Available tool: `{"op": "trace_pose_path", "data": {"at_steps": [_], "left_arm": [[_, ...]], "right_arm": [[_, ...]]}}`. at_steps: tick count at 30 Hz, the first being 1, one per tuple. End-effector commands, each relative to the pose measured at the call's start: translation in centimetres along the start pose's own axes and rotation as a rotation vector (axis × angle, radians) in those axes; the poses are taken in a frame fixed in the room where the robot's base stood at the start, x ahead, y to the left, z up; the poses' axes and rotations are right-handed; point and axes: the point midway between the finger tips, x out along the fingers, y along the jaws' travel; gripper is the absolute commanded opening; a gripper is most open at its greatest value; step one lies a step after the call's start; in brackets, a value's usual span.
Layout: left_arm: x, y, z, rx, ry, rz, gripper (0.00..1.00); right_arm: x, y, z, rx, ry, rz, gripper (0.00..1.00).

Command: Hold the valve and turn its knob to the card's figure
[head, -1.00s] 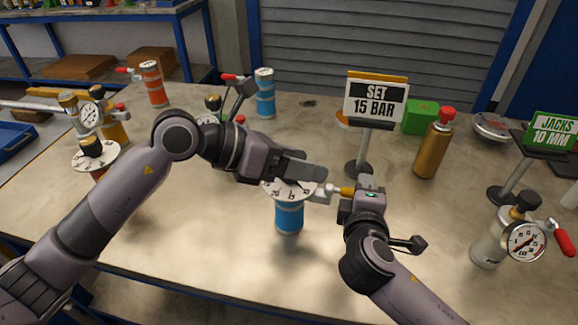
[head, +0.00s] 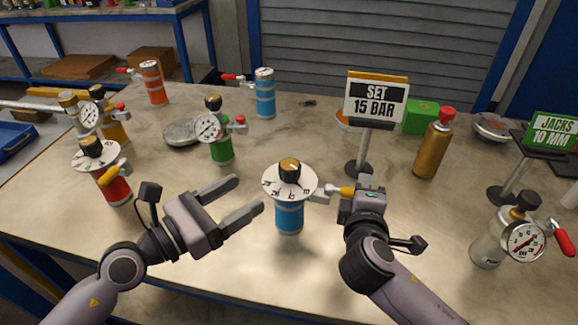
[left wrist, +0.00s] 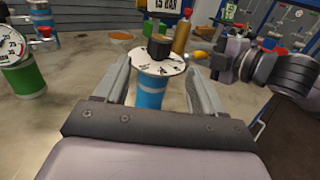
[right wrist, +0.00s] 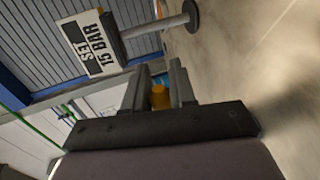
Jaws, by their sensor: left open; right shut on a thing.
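The blue valve (head: 289,216) stands upright near the table's front edge. Its white dial (head: 275,188) with figures and black knob (head: 290,169) with a pale top mark face up; the exact setting is too small to read. The card (head: 376,99) reads "SET 15 BAR". My right gripper (head: 362,190) is shut on the valve's yellow-tipped side handle (head: 341,191), which also shows in the right wrist view (right wrist: 160,97). My left gripper (head: 250,197) is open and empty, left of the valve. In the left wrist view the valve (left wrist: 150,92) appears between and beyond its fingers.
A green valve (head: 220,148) and a red valve (head: 115,190) stand to the left. The card's stand (head: 361,155) is close behind my right gripper. A gold bottle (head: 433,148) and a white gauge vessel (head: 487,245) stand right.

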Motion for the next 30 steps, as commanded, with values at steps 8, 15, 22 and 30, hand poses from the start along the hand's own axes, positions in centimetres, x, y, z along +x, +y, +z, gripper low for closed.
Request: {"op": "trace_pose_path", "data": {"at_steps": [8, 15, 22, 30], "left_arm": [[3.2, -0.1, 0.1, 0.003, -0.004, 0.001, 0.69], [7.9, 0.0, 0.0, 0.001, -0.001, 0.0, 0.69], [10.9, -0.1, -0.1, 0.002, 0.0, -0.001, 0.69], [11.9, -0.1, -0.1, 0.003, 0.001, 0.0, 0.69]], "right_arm": [[0.0, -0.1, 0.0, 0.0, 0.001, -0.001, 0.0], [0.0, 0.0, 0.0, 0.0, 0.001, -0.001, 0.0], [0.0, -0.1, 0.0, 0.0, 0.001, -0.001, 0.0], [0.0, -0.1, 0.0, 0.0, 0.001, -0.001, 0.0]]}}
